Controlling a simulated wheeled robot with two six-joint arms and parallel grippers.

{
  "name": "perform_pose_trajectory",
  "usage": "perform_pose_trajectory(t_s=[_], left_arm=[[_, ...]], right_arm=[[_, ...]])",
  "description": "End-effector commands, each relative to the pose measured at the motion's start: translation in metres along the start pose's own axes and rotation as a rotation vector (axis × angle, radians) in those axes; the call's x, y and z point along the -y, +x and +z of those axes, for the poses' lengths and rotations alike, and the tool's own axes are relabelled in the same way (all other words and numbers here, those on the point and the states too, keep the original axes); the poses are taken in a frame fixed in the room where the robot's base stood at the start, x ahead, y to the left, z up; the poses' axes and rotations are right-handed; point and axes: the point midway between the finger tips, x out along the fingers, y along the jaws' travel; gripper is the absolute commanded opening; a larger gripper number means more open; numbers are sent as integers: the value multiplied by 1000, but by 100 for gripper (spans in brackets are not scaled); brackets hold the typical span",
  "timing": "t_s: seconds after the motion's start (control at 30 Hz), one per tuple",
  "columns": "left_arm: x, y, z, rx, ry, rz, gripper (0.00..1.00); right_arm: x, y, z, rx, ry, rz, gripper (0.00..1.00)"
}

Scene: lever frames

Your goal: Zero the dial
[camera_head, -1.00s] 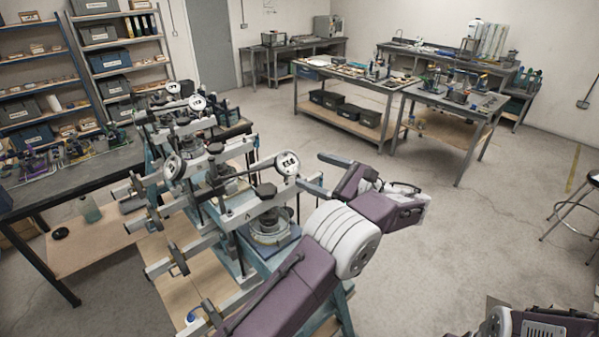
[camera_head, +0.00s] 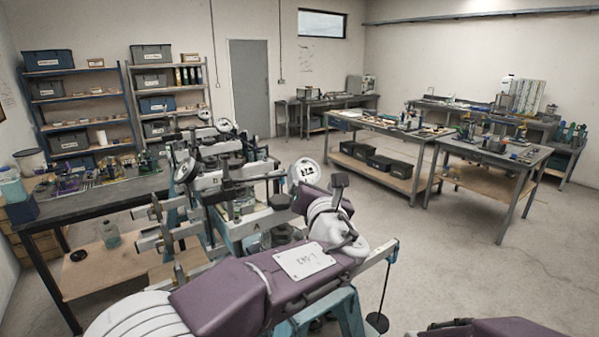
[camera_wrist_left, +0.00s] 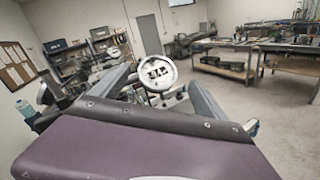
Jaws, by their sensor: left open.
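A round dial (camera_head: 305,172) with a white face and dark marks stands at the right end of the nearest lever frame (camera_head: 245,190). In the left wrist view the dial (camera_wrist_left: 156,73) shows between my two fingers, apparently beyond them; I cannot make out a needle reading. My left gripper (camera_head: 322,193) is open and empty, just in front of and right of the dial in the head view. It shows with spread fingers in the wrist view (camera_wrist_left: 160,85). My arm hides the lower part of the frame. My right gripper is out of view.
A dark weight (camera_head: 377,322) hangs from a beam end (camera_head: 385,252) near my arm. A workbench (camera_head: 110,192) is at left. Open floor (camera_head: 450,270) lies at right.

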Motion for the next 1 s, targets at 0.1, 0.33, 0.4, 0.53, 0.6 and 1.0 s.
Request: perform_pose_trajectory(t_s=[0.1,0.33,0.4,0.53,0.6,1.0], left_arm=[[-3,28,3,-4,1,5,85],[-2,62,2,-2,-1,4,85],[-2,66,1,-2,-1,4,85],[-1,68,0,-1,-2,3,85],[-1,68,0,-1,-2,3,85],[0,68,-2,-1,-22,26,23]], right_arm=[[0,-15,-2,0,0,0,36],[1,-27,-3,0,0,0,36],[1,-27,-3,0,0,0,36],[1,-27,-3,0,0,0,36],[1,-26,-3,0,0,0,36],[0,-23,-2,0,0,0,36]])
